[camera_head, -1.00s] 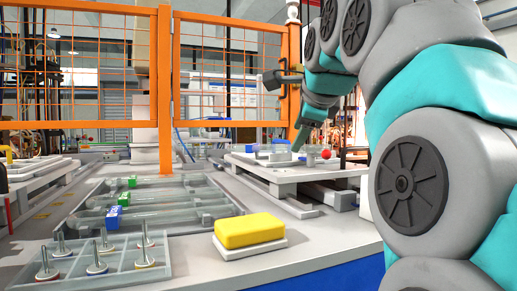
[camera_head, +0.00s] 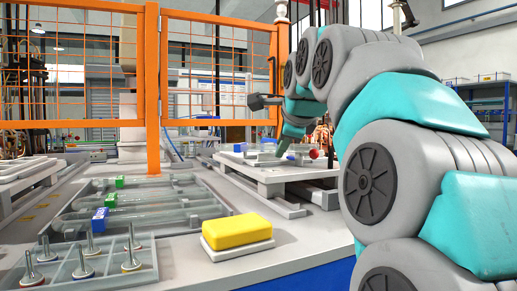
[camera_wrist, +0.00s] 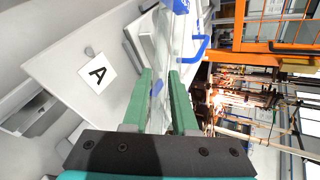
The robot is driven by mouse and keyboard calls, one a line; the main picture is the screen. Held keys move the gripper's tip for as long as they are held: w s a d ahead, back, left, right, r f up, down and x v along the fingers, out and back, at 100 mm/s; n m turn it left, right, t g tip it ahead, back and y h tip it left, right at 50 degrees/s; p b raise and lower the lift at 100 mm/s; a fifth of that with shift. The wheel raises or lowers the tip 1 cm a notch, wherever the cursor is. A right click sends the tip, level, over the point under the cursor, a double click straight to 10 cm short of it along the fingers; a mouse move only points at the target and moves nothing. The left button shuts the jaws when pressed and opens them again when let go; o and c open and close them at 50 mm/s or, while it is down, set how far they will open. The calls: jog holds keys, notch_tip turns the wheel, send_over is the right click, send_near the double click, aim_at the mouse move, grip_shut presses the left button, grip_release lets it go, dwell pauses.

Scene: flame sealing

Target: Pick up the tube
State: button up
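In the head view, clear glass tubes (camera_head: 150,212) lie side by side in the long tray at the left, with small green and blue blocks on them. My gripper (camera_head: 282,153) is far right of these tubes, just over the raised grey platform. In the wrist view its two green fingers (camera_wrist: 160,72) stand a narrow gap apart. A clear, glassy strip (camera_wrist: 167,40) passes behind or between them, with a small blue patch (camera_wrist: 157,88) in the gap. I cannot tell whether the fingers touch the glass.
A yellow block (camera_head: 237,231) sits on a white base near the table front. Metal pins (camera_head: 84,264) stand in a clear rack at the left. The platform (camera_head: 262,174) bears small items and a red ball (camera_head: 314,154). An orange mesh fence (camera_head: 153,75) stands behind.

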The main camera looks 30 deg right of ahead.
grip_shut()
jog(key=shift+r, duration=0.1)
dwell(0.4)
